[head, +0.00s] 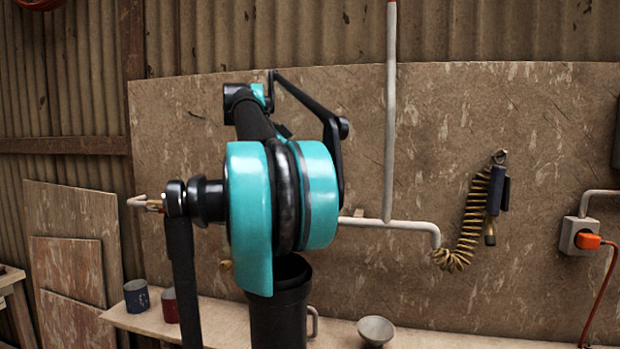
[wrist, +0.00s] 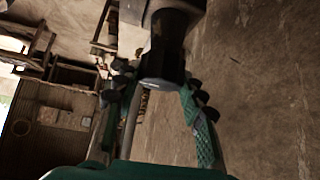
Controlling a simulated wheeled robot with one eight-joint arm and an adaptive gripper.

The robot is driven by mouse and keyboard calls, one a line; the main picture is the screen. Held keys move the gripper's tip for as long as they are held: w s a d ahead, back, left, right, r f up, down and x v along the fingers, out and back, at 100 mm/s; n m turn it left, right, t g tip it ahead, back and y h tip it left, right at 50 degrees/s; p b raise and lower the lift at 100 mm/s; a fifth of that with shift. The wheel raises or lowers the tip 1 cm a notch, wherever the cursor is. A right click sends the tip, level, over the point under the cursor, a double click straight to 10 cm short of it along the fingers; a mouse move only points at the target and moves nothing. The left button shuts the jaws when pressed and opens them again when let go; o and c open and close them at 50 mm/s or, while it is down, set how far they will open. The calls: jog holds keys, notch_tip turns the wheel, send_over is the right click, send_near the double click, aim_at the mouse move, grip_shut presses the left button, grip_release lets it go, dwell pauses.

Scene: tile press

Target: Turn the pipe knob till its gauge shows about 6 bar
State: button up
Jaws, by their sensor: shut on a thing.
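In the head view my own arm covers the middle of the pipework, and neither my gripper nor the gauge can be made out there. A pale pipe (head: 390,120) comes down the board and joins a level run that passes behind my arm. In the wrist view my gripper (wrist: 158,82) has its green and black fingers on both sides of a dark round knob (wrist: 162,66), shut on it. A grey fitting sits above the knob in that view. No gauge dial or needle shows, so the pressure cannot be read.
A shelf (head: 345,328) under the board holds a blue cup (head: 137,296), a red cup (head: 170,305) and a grey bowl (head: 376,330). A coiled hose (head: 470,225) hangs to the right, beside a socket (head: 578,236) with an orange plug.

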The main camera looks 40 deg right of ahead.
jog(key=shift+m+g+y, duration=0.9)
jog(key=shift+m, duration=0.7)
jog(key=o, duration=1.2)
jog(key=shift+c, duration=0.2)
notch_tip(320, 180, up, 10)
jog(key=shift+f, duration=0.1)
